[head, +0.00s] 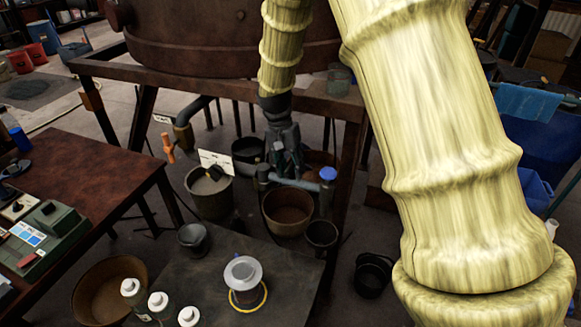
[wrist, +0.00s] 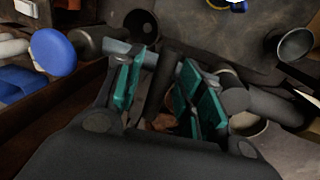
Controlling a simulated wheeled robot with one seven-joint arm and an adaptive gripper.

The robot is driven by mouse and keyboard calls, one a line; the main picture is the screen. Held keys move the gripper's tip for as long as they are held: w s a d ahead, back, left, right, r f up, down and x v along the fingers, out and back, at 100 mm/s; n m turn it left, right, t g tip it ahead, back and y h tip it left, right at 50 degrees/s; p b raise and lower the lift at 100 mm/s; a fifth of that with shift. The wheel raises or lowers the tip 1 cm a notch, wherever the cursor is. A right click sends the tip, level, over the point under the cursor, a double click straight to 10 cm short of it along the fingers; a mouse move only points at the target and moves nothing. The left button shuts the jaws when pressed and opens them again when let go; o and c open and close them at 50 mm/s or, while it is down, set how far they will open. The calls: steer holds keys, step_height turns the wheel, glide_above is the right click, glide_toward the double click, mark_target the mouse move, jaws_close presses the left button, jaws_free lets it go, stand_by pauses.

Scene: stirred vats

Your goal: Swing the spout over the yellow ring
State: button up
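The spout is a grey pipe (head: 300,183) low on the vat's frame, with a blue round knob (head: 328,174) at its right end. My gripper (head: 283,168) points down at the pipe from above. In the wrist view its two teal-padded fingers (wrist: 165,85) are apart, and the grey pipe (wrist: 145,55) crosses near their tips. I cannot tell whether they touch it. The blue knob (wrist: 52,52) is at the left there. The yellow ring (head: 262,303) lies around the base of a grey-white pot on the dark low table; a bit of it shows at the wrist view's top edge (wrist: 217,5).
The brown vat (head: 200,45) stands on a frame above. A brown bucket (head: 288,212) and a dark cup (head: 321,234) stand below the pipe. White-capped bottles (head: 158,302) stand left of the pot. A brown table (head: 90,165) is at the left.

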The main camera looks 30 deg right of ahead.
jaws_close()
steer(key=shift+a, duration=0.1)
